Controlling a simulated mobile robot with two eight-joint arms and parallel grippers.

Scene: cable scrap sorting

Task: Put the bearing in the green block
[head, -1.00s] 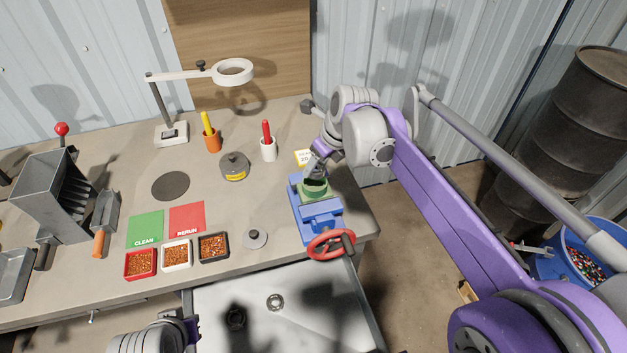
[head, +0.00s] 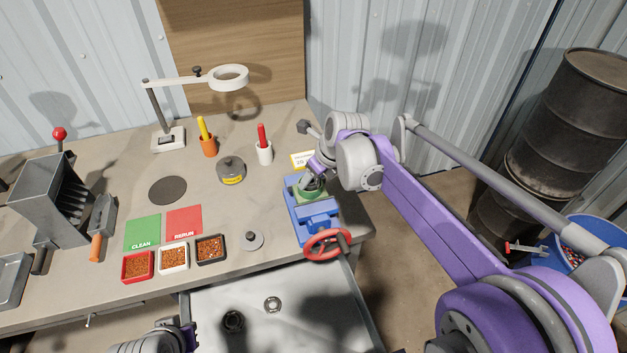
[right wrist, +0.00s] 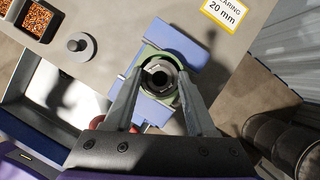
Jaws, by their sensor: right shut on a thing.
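The green block (head: 309,197) is clamped in the blue vise (head: 317,222) at the bench's right end. It also shows in the right wrist view (right wrist: 174,95). The bearing (right wrist: 158,78) is a dark and silver ring with an open middle, over the block's round opening. My right gripper (head: 313,182) points down at the block and is shut on the bearing, a finger on each side. Whether the bearing is seated or just above the opening is hard to tell. Of my left arm, only the wrist part shows at the bottom edge; its fingers are not visible.
The vise's red handwheel (head: 327,244) faces the front. A label reading 20 mm (right wrist: 225,12) stands behind the vise. An open pale drawer (head: 300,335) holds two rings. Small bins of scrap, a grey knobbed disc (head: 251,241) and cups sit left of the vise.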

